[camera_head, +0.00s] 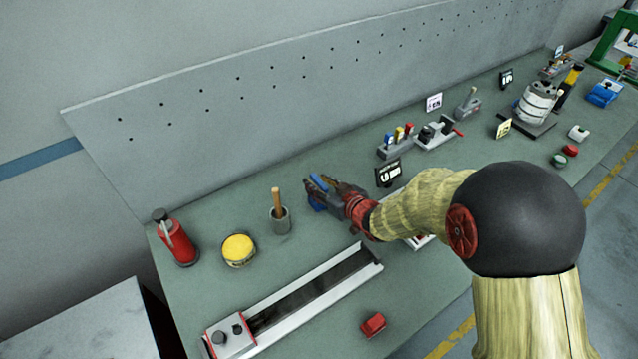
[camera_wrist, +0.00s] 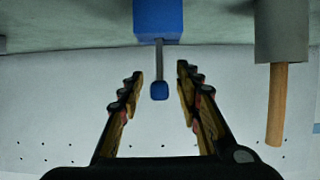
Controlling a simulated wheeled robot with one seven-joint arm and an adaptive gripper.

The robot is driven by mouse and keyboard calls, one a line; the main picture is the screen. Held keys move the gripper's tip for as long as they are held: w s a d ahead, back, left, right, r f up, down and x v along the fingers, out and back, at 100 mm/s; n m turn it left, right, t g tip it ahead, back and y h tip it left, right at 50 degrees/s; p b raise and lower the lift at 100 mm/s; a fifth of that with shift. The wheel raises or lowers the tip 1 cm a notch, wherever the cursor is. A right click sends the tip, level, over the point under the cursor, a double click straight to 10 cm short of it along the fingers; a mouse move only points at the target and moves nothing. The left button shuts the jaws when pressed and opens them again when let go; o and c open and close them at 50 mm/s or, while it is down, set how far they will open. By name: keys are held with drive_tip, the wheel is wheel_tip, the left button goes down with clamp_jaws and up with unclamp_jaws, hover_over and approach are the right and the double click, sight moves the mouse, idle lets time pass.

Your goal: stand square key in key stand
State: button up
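A blue block (camera_wrist: 158,20), which looks like the key stand, is on the bench; it also shows at my gripper in the head view (camera_head: 316,206). A thin grey shaft (camera_wrist: 159,52) with a blue knob (camera_wrist: 159,91) sticks out of it and looks like the square key. The wrist view is upside down, so the key appears to stand upright in the block. My gripper (camera_wrist: 160,75) is open, with its fingers apart on either side of the knob and a gap to each. In the head view my gripper (camera_head: 322,186) partly hides the block and key.
A grey cup with a wooden handle (camera_head: 280,218) stands close to the left of my gripper. A yellow tin (camera_head: 238,249) and a red bottle (camera_head: 178,240) are further left. A long rail (camera_head: 310,285) and a red block (camera_head: 373,324) lie in front. A black sign (camera_head: 388,173) stands to the right.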

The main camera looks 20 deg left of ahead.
drive_tip(key=v, duration=1.1)
drive_tip(key=shift+s+d+r, duration=0.2)
drive_tip(key=shift+s+d, duration=0.05)
drive_tip(key=shift+s, duration=0.05)
drive_tip(key=d+r+m+t+h, duration=0.1)
drive_tip(key=d+r+m+h, duration=0.35)
drive_tip(key=d, duration=0.65)
drive_tip(key=d+r+m+t+h, duration=0.1)
drive_tip(key=d+r+m+h, duration=0.1)
drive_tip(key=d+r+h, duration=0.65)
drive_tip(key=s+d+m+g+y, duration=0.1)
drive_tip(key=s+d, duration=0.3)
drive_tip(key=s, duration=0.7)
drive_tip(key=s+d+r+m+g+y, duration=0.1)
drive_tip(key=s+d+g, duration=0.3)
drive_tip(key=s, duration=0.8)
drive_tip(key=shift+d+r+m+y, duration=0.25)
drive_tip(key=shift+d+m+y, duration=0.2)
drive_tip(key=shift+m, duration=0.3)
